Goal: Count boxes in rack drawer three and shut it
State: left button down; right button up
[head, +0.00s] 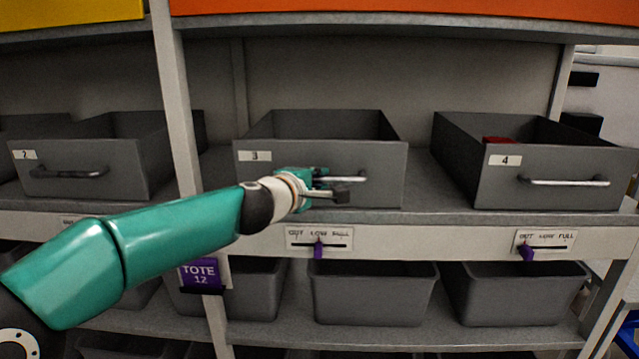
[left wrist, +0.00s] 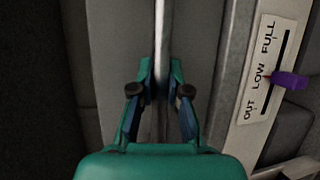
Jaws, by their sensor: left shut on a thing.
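Drawer three (head: 380,185) is a grey drawer marked 3 in the middle of the rack in the head view. It is pulled out, and the part of its inside that shows looks empty; its floor is hidden behind the front. My left gripper (head: 335,188) is at the drawer's front, shut on its bar handle (head: 352,178). The left wrist view shows the handle (left wrist: 159,30) between the two fingers of the left gripper (left wrist: 160,92). A slider label (head: 320,238) reading OUT, LOW, FULL sits below the drawer, its purple slider (left wrist: 290,80) near LOW. My right gripper is not in view.
Drawer 2 (head: 130,160) on the left and drawer 4 (head: 530,192) on the right also stand out; drawer 4 holds something red (head: 497,140). A rack post (head: 178,110) stands left of drawer three. Grey totes (head: 375,295) fill the shelf below.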

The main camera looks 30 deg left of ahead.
pick_arm(q)
jog(key=shift+w, duration=0.2)
jog(key=c, duration=1.1)
grip_release()
jog(key=shift+a, duration=0.1)
jog(key=shift+c, duration=0.2)
jog(key=shift+s, duration=0.1)
jog(key=v, duration=1.1)
jog(key=shift+s, duration=0.4)
